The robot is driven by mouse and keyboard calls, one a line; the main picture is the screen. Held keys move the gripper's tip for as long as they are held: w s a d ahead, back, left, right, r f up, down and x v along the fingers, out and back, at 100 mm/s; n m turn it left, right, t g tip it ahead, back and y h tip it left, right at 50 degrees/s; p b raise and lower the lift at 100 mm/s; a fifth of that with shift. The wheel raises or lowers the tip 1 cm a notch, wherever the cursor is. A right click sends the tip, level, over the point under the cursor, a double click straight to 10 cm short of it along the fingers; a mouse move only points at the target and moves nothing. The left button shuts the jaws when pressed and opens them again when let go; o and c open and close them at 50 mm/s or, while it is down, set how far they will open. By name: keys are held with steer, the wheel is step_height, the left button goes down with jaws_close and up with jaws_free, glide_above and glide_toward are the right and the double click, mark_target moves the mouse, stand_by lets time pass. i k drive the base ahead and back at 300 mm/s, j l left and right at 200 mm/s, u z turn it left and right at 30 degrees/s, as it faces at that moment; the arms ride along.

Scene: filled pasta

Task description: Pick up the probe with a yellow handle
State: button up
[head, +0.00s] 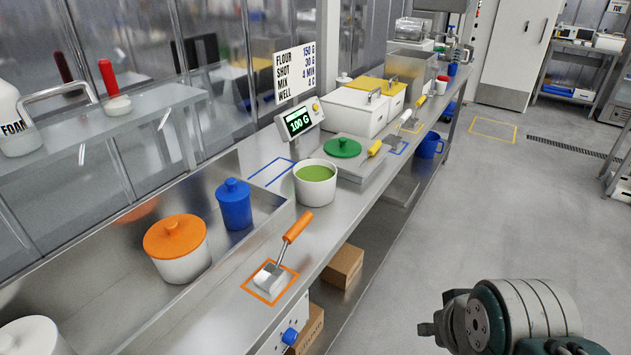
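Two tools with yellow handles lie on the steel bench in the head view. The nearer yellow-handled tool (375,148) lies beside the scale, with a flat grey end over a blue outline. The farther yellow-handled tool (420,102) lies beyond it, near a yellow outline. Both are too small to tell which one is a probe. My gripper (432,327) is at the bottom right, over the floor and well apart from both tools. Its fingers do not show clearly, and I see nothing held in it.
The bench (335,225) runs from lower left to upper right. A white pot with green contents (314,187), a green lid (343,148) and white bins (350,111) stand near the tools. An orange-handled scoop (297,227) lies nearer. The floor (500,210) at right is open.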

mark_target(372, 151)
steer(key=i+l+u, duration=0.15)
steer(key=i+l, duration=0.15)
steer(key=i+l+u, duration=0.15)
steer(key=i+l, duration=0.2)
steer(key=i+l+u, duration=0.15)
steer(key=i+l, duration=0.2)
steer(key=i+l+u, duration=0.15)
steer(key=i+l, duration=0.2)
steer(key=i+l+u, duration=0.1)
steer(key=i+l, duration=0.15)
steer(key=l, duration=0.25)
steer(key=i+l+u, duration=0.15)
steer(key=l, duration=0.3)
steer(key=i, duration=0.15)
